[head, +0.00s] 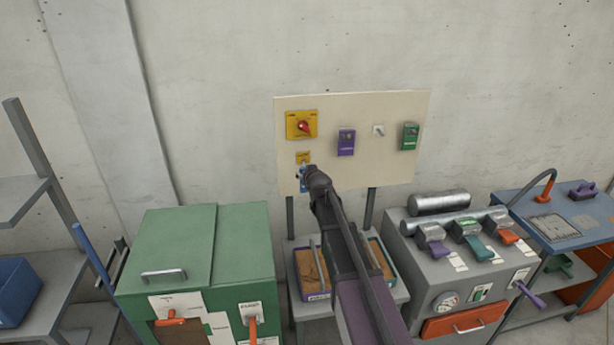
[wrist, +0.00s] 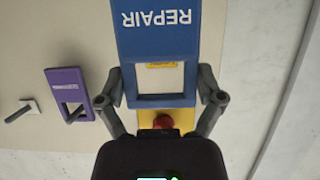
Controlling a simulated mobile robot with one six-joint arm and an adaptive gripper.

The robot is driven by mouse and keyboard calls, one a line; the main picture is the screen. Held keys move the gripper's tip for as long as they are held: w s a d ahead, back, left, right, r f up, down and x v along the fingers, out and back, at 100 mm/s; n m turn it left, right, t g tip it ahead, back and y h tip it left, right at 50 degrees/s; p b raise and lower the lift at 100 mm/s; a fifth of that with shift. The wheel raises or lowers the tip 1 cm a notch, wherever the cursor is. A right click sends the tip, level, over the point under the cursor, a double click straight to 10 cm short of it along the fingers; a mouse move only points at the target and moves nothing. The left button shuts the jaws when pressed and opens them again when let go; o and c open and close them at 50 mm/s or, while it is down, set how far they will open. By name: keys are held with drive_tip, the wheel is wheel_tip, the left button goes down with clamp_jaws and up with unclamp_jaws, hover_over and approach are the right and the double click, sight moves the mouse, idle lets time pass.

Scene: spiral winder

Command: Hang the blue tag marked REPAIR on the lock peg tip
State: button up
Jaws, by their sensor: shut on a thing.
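My gripper (head: 317,180) is in front of the lower left of the cream board and shut on the blue tag. In the wrist view, my gripper (wrist: 162,88) has a finger at each side of the tag's window. The blue tag (wrist: 157,42) reads REPAIR upside down there; in the head view only a sliver of the tag (head: 303,184) shows. A small yellow plate (head: 303,157) sits just above it, below the yellow switch with a red knob (head: 303,125). A lock peg tip cannot be made out there; my gripper and the tag cover that spot.
On the cream board (head: 390,165), a purple tag (head: 346,142), a small white plate with a bare peg (head: 378,129) and a green tag (head: 410,136) are to the right. A green cabinet (head: 240,240) and a grey machine (head: 405,235) stand below at either side.

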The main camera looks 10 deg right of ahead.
sight(305, 164)
drive_tip(key=shift+w+f+b, duration=0.15)
drive_tip(key=shift+w+f, duration=0.05)
drive_tip(key=shift+w, duration=1.8)
drive_tip(key=shift+w+f+b, duration=0.15)
drive_tip(key=shift+w, duration=1.8)
drive_tip(key=shift+w+f+b, duration=0.4)
drive_tip(key=shift+w+b, duration=0.05)
drive_tip(key=shift+w, duration=0.1)
drive_tip(key=o, duration=0.9)
drive_tip(key=shift+c, duration=0.2)
